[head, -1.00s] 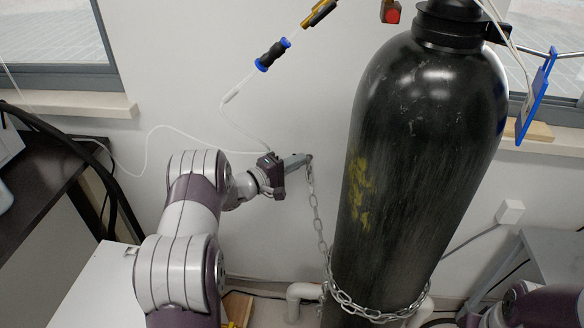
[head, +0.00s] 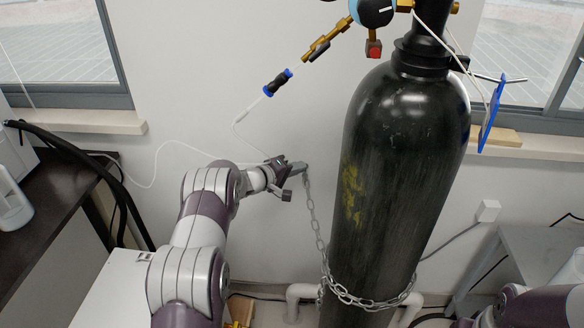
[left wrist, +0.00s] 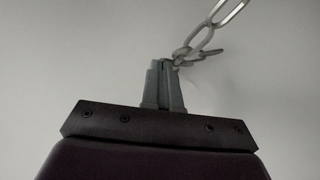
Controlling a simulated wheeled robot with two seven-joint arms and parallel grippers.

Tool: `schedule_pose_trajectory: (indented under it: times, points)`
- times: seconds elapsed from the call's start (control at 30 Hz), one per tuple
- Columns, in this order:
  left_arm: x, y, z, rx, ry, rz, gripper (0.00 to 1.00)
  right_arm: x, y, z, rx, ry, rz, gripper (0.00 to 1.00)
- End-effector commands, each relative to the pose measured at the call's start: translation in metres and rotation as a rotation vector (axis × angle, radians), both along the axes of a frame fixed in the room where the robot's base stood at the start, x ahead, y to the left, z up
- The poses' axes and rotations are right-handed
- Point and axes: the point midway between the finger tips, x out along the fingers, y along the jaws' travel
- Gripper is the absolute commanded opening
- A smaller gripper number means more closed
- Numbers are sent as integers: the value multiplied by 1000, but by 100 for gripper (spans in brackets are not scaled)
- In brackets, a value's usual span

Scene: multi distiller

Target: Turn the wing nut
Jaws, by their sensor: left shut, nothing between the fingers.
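My left gripper (head: 300,167) is near the white wall, at the upper end of a metal chain (head: 315,222). In the left wrist view its grey fingers (left wrist: 163,70) are shut together. The chain's end link (left wrist: 183,53) is right at the fingertips there, and I cannot tell whether they touch. I cannot make out a wing nut; the spot where the chain meets the wall is small and partly behind the fingertips. My right gripper is not in view; only part of my right arm shows at the lower right.
A tall black gas cylinder (head: 405,150) stands right of my left gripper, with the chain around its lower part. A gauge (head: 371,10) and brass fittings (head: 330,42) are above. A thin white tube (head: 165,150) runs along the wall. A dark table (head: 45,205) stands at left.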

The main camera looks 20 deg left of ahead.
Motion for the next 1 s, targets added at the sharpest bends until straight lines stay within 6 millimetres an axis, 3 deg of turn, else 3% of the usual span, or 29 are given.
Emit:
schedule_pose_trajectory:
  times: [1.0]
  points:
    - [4, -17, 10, 453, 119, -4, 0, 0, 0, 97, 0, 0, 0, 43]
